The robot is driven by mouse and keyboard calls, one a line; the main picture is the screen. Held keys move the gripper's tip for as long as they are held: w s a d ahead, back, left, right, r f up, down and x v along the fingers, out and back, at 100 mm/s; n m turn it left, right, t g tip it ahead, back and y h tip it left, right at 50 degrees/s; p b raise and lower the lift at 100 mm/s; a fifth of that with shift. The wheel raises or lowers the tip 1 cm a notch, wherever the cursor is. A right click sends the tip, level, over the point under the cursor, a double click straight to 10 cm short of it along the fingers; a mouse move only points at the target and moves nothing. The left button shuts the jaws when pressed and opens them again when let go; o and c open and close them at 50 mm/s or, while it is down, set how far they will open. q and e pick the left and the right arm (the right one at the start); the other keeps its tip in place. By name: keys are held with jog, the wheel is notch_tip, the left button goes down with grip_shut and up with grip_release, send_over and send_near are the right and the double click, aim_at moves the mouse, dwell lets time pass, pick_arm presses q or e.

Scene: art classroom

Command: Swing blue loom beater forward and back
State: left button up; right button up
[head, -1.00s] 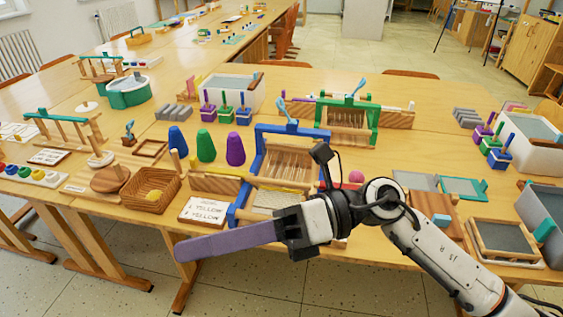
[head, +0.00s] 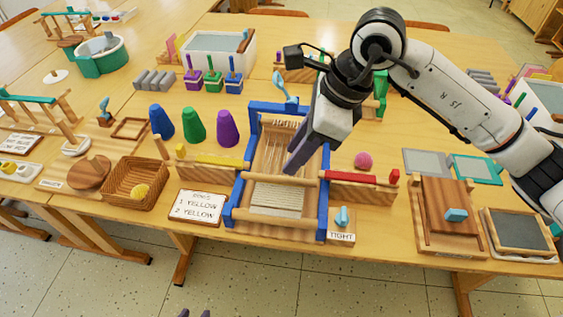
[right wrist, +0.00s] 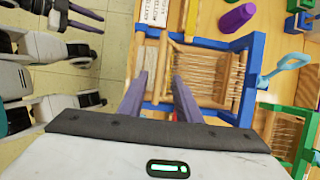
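The blue loom (head: 325,205) stands on the table, with a blue frame, pale threads and woven cloth at its near end. Its wooden slatted beater (head: 268,150) stands across the threads; a wooden crossbar (head: 260,176) lies nearer. My right gripper (head: 292,165) is over the loom, fingers pointing down, and hides part of the beater. In the right wrist view its fingers are apart, with a wooden bar (right wrist: 161,65) showing between them; I cannot tell whether they touch it.
A card (head: 197,206) and a basket (head: 128,185) lie left of the loom. Blue, green and purple cones (head: 228,128) stand behind them. A red stick (head: 352,178), a pink ball (head: 363,160) and a block marked TIGHT (head: 341,236) are close on the right. The green loom stands behind.

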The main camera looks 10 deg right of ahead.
aim_at(278, 177)
jog(key=x, duration=0.6)
jog(key=shift+a+f, duration=0.2)
jog(key=shift+f, duration=0.2)
jog(key=shift+w, duration=0.1)
grip_shut()
